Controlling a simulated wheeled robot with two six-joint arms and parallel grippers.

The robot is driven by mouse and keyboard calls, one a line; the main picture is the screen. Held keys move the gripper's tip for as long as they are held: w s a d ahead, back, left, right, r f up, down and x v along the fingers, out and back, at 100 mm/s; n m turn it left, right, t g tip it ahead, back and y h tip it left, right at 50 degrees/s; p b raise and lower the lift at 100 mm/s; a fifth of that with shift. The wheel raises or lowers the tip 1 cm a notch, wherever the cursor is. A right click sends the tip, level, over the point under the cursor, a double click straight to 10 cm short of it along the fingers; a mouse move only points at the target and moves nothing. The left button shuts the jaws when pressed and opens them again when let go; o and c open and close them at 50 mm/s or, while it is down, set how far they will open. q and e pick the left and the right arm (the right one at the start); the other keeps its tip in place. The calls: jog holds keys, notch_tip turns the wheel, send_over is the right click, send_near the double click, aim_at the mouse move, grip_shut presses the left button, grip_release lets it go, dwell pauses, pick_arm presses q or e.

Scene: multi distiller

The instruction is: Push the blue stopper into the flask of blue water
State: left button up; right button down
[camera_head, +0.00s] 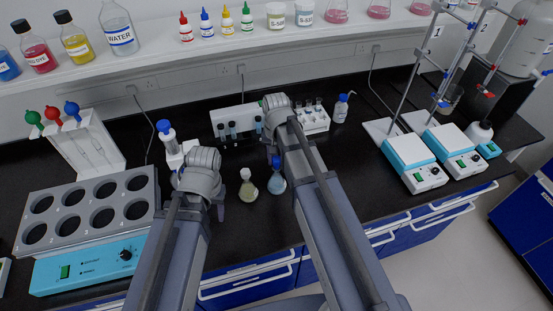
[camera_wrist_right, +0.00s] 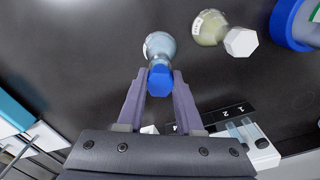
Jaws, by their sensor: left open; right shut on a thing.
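The flask of blue water (camera_head: 277,185) stands on the black bench, and its round body also shows in the right wrist view (camera_wrist_right: 158,44). The blue stopper (camera_wrist_right: 160,80) is between the fingers of my right gripper (camera_wrist_right: 157,76), which is shut on it. In the head view the stopper (camera_head: 276,162) is over the flask's neck. I cannot tell how deep it sits. My left gripper (camera_head: 215,207) is open, to the left of the flasks and apart from them; its fingers are mostly hidden by its own wrist.
A flask of yellowish liquid (camera_head: 247,192) with a white stopper (camera_head: 245,173) stands just left of the blue one. A small tube rack (camera_head: 316,121) is behind. A heating block (camera_head: 88,205) is at left, and hotplates (camera_head: 409,152) at right.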

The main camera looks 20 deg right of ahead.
jog(key=shift+f+b, duration=0.65)
jog(key=shift+f, duration=0.05)
jog(key=shift+c, duration=2.4)
grip_release()
jog(key=shift+r, duration=0.15)
notch_tip(320, 180, up, 8)
jog(key=p, duration=0.8)
jog(key=shift+f, duration=0.2)
jog(key=shift+s+a+f, duration=0.15)
jog(key=shift+a, duration=0.05)
jog(key=s+a+f+n+b, duration=0.3)
jog(key=s+a+n+b, duration=0.1)
jog(key=s, duration=0.3)
jog(key=s+a+f+n+h+b, duration=0.1)
jog(key=s+a+f+n+b, duration=0.2)
jog(key=s+a, duration=0.3)
jog(key=shift+s+f+n+b, duration=0.35)
jog(key=shift+s+f+n, duration=0.2)
jog(key=shift+n, duration=0.35)
